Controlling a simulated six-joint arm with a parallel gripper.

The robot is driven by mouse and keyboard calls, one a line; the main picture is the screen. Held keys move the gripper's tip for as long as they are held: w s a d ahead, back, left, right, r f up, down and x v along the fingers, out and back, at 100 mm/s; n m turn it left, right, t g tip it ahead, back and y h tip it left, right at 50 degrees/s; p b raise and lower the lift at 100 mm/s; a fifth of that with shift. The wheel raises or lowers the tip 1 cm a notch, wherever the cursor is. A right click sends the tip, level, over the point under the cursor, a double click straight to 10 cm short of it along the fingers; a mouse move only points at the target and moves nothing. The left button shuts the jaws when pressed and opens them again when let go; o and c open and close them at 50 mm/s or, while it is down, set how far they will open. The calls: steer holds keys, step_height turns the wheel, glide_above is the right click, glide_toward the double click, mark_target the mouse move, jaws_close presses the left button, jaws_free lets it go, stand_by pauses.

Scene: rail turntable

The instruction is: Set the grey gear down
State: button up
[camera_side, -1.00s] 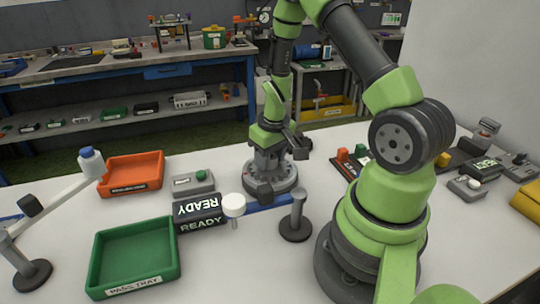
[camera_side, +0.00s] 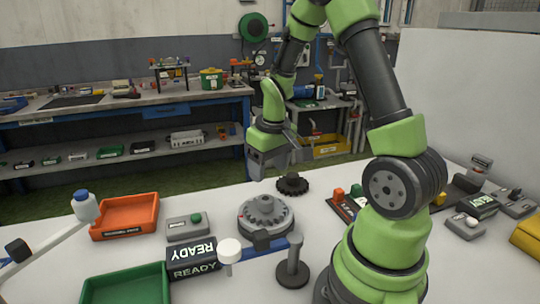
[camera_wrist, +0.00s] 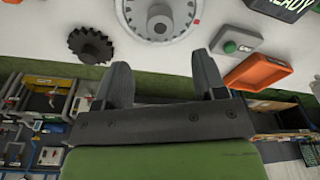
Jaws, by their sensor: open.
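The grey gear (camera_side: 264,207) lies flat on top of the round grey turntable (camera_side: 265,225) in the side view. In the wrist view the gear (camera_wrist: 160,14) is at the top edge, partly cut off, inside the turntable's pale rim (camera_wrist: 191,22). My gripper (camera_side: 279,160) is raised above and behind the turntable, clear of the gear. In the wrist view its two fingers (camera_wrist: 163,78) are spread wide with nothing between them.
A dark gear (camera_side: 292,184) lies on the white table behind the turntable. An orange tray (camera_side: 125,217), a button box (camera_side: 187,228) and a READY display (camera_side: 195,257) stand to the left. A green tray (camera_side: 125,285) is at the front. A short post (camera_side: 292,265) stands in front.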

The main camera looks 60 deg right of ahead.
steer(key=s+a+r+t, duration=0.2)
steer(key=a+r, duration=0.6)
steer(key=r, duration=0.3)
steer(key=s+a+r+t+y, duration=0.2)
steer(key=s+a+r, duration=0.3)
steer(key=s+a, duration=0.3)
steer(key=shift+a+r+t+y, duration=0.25)
steer(key=shift+r+t+y, duration=0.1)
steer(key=shift+t, duration=0.55)
